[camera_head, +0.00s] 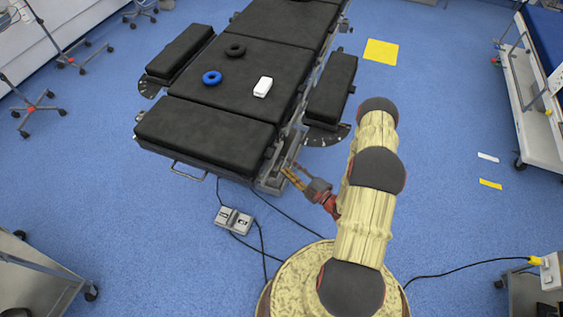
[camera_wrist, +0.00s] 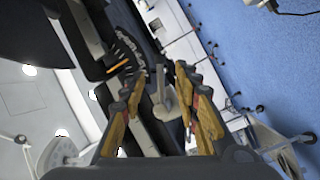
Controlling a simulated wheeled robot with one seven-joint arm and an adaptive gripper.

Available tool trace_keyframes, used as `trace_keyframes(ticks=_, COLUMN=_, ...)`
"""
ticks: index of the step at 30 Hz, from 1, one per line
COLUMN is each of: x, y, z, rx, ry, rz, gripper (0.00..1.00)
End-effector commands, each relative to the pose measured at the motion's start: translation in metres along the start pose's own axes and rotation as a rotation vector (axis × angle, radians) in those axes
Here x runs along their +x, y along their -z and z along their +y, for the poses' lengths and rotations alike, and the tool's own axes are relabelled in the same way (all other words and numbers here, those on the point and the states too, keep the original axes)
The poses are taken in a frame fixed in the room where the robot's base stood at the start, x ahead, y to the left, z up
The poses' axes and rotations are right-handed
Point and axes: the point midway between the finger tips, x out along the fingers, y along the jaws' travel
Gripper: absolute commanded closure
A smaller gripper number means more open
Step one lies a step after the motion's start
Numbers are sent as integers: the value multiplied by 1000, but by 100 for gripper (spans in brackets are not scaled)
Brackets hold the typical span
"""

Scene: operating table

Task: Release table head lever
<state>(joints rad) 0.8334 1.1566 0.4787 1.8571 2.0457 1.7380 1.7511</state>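The operating table (camera_head: 205,133) has black pads, and its near end section points toward me. My gripper (camera_head: 290,170) is low beside the right corner of that near end. In the wrist view my gripper (camera_wrist: 159,76) is open, with its two yellow-brown fingers spread apart. A pale grey lever-like piece (camera_wrist: 163,101) appears between the fingers, with visible gaps on both sides; I cannot tell its depth or whether it is the head lever. In the head view the lever is too small or hidden to make out.
A blue ring (camera_head: 212,77), a black ring (camera_head: 235,50) and a white object (camera_head: 263,87) lie on the table pads. A foot pedal (camera_head: 233,221) with cables sits on the floor. A side pad (camera_head: 331,87) is above and right of my gripper. The floor to the right is mostly clear.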

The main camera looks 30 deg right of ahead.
Motion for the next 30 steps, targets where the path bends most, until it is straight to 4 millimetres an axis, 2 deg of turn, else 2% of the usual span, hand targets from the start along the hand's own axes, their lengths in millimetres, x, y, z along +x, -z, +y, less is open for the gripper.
trace_keyframes(ticks=6, x=32, y=0, z=-2, rx=-2, ry=2, rz=3, gripper=68)
trace_keyframes(ticks=12, x=49, y=1, z=-2, rx=-1, ry=2, rz=2, gripper=68)
trace_keyframes(ticks=22, x=52, y=0, z=0, rx=0, ry=1, rz=0, gripper=68)
trace_keyframes(ticks=30, x=52, y=0, z=-1, rx=-1, ry=2, rz=0, gripper=84)
